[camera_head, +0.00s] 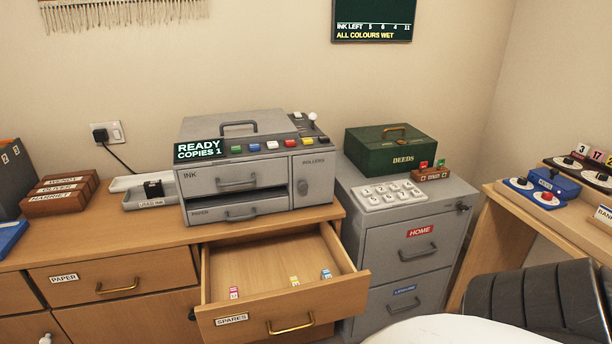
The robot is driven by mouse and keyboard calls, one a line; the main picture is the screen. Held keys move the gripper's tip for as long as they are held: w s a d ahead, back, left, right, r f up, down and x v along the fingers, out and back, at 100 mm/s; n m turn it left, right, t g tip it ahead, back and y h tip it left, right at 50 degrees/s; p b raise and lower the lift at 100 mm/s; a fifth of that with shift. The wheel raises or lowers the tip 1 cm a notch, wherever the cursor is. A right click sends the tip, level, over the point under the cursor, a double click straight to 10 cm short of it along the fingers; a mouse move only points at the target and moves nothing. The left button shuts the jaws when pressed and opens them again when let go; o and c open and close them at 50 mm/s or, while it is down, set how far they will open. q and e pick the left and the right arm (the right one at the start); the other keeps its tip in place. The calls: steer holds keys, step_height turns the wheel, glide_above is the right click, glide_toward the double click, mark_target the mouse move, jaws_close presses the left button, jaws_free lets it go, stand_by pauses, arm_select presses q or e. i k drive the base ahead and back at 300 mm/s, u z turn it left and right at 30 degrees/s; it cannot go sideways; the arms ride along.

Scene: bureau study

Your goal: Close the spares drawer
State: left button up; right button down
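The spares drawer (244,323) is a light wooden drawer with a "SPARES" label and a brass handle (290,324). It is pulled well out from the desk, below the grey copier. Inside it are a red-and-white cartridge (234,292), a yellow one (294,281) and a blue one (326,274); the rest of its floor is bare. Neither of my grippers shows in the head view.
The closed paper drawer (118,276) is to the left. The copier (258,160) stands on the desk above. A grey filing cabinet (411,240) stands close to the drawer's right side. A dark chair (535,300) and a white rounded surface (455,331) are at the lower right.

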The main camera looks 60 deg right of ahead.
mark_target(261, 265)
steer(key=z, duration=0.3)
steer(key=k, duration=0.3)
steer(key=z, duration=0.9)
